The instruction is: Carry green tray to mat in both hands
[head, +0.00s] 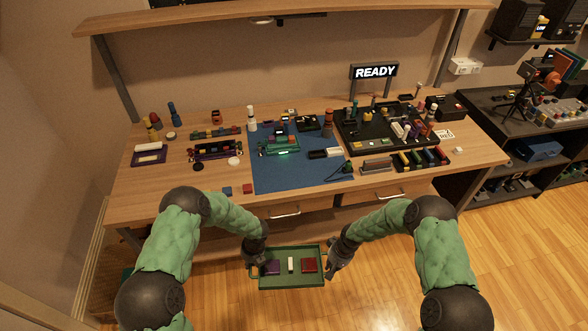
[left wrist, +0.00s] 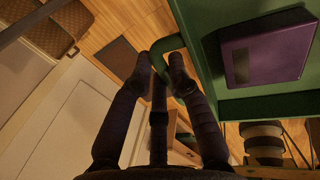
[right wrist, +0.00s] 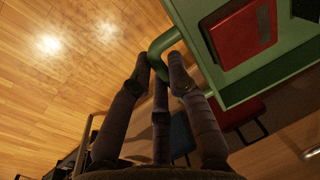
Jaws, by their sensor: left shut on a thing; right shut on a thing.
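The green tray (head: 291,281) is held in the air in front of the workbench, between my two arms. It carries a purple block (head: 272,267), a white block (head: 291,264) and a red block (head: 309,265). My left gripper (head: 256,262) is shut on the tray's left handle; this grip also shows in the left wrist view (left wrist: 159,64). My right gripper (head: 330,264) is shut on the right handle, as the right wrist view (right wrist: 158,64) also shows. The blue mat (head: 271,177) lies on the bench beyond the tray.
A teal car model (head: 282,146) and a white-and-black block (head: 325,153) are on the mat. A black parts board (head: 385,147) stands right of the mat. The mat's front part is clear.

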